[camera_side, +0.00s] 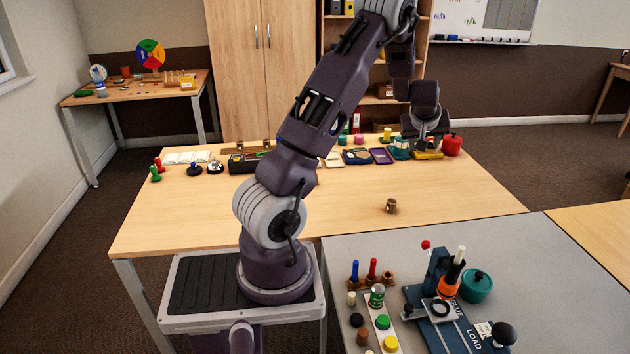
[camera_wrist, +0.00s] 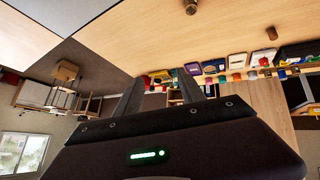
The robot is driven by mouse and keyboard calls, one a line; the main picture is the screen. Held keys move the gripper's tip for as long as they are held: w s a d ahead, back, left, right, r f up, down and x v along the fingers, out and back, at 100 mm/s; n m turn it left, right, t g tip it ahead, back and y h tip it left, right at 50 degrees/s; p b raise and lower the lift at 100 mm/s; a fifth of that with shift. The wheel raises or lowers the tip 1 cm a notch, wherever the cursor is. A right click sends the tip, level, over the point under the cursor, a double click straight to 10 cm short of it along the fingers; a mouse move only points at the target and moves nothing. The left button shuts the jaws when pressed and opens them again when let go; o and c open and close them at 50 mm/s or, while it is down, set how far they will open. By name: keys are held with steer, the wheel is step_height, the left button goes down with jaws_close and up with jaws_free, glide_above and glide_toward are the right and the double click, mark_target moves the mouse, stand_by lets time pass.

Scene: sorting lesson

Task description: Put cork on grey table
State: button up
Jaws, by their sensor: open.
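A brownish lying cylinder (camera_wrist: 272,33) on the wooden table in the wrist view looks like the cork; in the side view my arm probably hides that spot. A small, darker ringed brown piece (camera_side: 391,206) stands alone at the table's right middle, and what seems the same piece is at the wrist view's top edge (camera_wrist: 190,7). I cannot tell for certain which is the cork. The grey table (camera_side: 350,252) is at front right. My gripper (camera_wrist: 162,92) is open and empty, high over the wooden table's back right, apart from both pieces.
The wooden table (camera_side: 350,208) has a row of trays and small items along its back, with a red pot (camera_side: 452,144) at the right end. The grey table holds pegs, a blue device (camera_side: 435,320) and a teal pot (camera_side: 477,286). Its back left is bare.

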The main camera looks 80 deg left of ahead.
steer(key=s+a+f+n+g+y, duration=0.2)
steer(key=s+a+f, duration=0.3)
steer(key=a+f, duration=0.4)
steer(key=n+g+y, duration=0.3)
steer(key=g+y, duration=0.1)
steer(key=g, duration=0.1)
glide_toward(316, 176)
steer(key=x, duration=0.4)
steer(key=shift+s+a+f, duration=0.1)
steer(key=shift+f, duration=0.15)
steer(key=x, duration=0.6)
steer(key=shift+s+a, duration=0.1)
steer(key=shift+a, duration=0.3)
jaws_close()
